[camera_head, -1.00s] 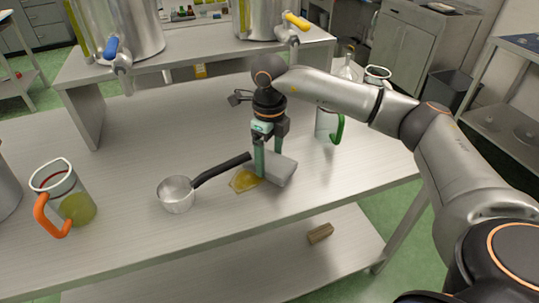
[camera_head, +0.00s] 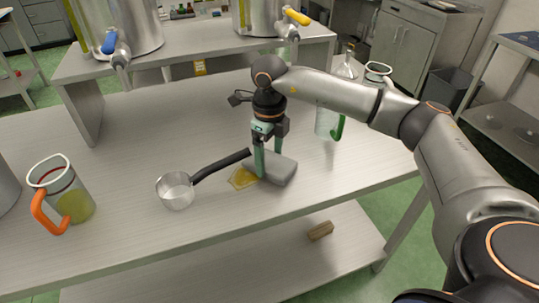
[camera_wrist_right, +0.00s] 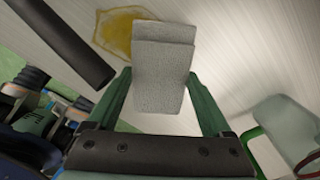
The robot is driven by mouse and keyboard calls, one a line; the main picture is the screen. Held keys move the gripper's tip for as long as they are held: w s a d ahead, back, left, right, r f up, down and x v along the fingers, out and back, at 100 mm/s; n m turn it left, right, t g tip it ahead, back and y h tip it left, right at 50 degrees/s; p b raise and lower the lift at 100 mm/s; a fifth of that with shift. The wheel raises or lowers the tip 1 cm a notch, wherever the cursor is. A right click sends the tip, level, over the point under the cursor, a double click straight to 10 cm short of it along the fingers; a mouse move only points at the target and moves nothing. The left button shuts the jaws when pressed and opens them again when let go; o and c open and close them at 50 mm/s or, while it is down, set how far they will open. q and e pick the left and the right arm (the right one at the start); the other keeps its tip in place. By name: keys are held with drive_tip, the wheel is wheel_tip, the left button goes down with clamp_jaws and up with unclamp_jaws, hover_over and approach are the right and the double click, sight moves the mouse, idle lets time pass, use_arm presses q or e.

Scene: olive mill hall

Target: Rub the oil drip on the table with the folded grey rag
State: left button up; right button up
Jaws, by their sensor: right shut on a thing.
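The folded grey rag (camera_head: 284,171) is held between the fingers of my right gripper (camera_head: 267,168), low at the table (camera_head: 120,150). It also shows in the right wrist view (camera_wrist_right: 162,75), between the green fingers. The oil drip (camera_head: 242,179) is a yellow patch on the table, just left of the rag. In the right wrist view the drip (camera_wrist_right: 114,32) lies beside and partly behind the rag's far end. Whether the rag touches the table is hard to tell. My left gripper is not in view.
A ladle (camera_head: 176,190) lies left of the drip, its black handle reaching close to my right gripper. A jug with an orange handle (camera_head: 72,200) stands at the left, a green-handled jug (camera_head: 327,122) behind right. Steel tanks (camera_head: 125,30) stand on a raised shelf.

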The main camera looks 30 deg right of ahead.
sight(247, 177)
drive_tip(key=shift+f, duration=0.45)
drive_tip(key=shift+w+a+r, duration=0.1)
drive_tip(key=shift+w+a, duration=0.1)
drive_tip(key=shift+a, duration=0.65)
drive_tip(key=shift+w+a, duration=0.15)
drive_tip(key=shift+a, duration=0.6)
drive_tip(key=shift+w+a, duration=0.3)
drive_tip(key=shift+a, duration=0.9)
drive_tip(key=shift+w+a, duration=0.25)
drive_tip(key=shift+a, duration=0.95)
drive_tip(key=shift+w+a, duration=0.3)
drive_tip(key=shift+a, duration=0.9)
drive_tip(key=shift+s+d, duration=0.2)
drive_tip(key=shift+d, duration=0.6)
drive_tip(key=shift+s+d, duration=0.15)
drive_tip(key=shift+d, duration=0.65)
drive_tip(key=shift+s+d, duration=0.2)
drive_tip(key=shift+d, duration=0.65)
drive_tip(key=shift+s+d+f, duration=0.15)
drive_tip(key=shift+s+d, duration=0.05)
drive_tip(key=shift+d, duration=0.4)
drive_tip(key=shift+s+d+f, duration=0.1)
drive_tip(key=shift+s+d, duration=0.05)
drive_tip(key=shift+d, duration=0.4)
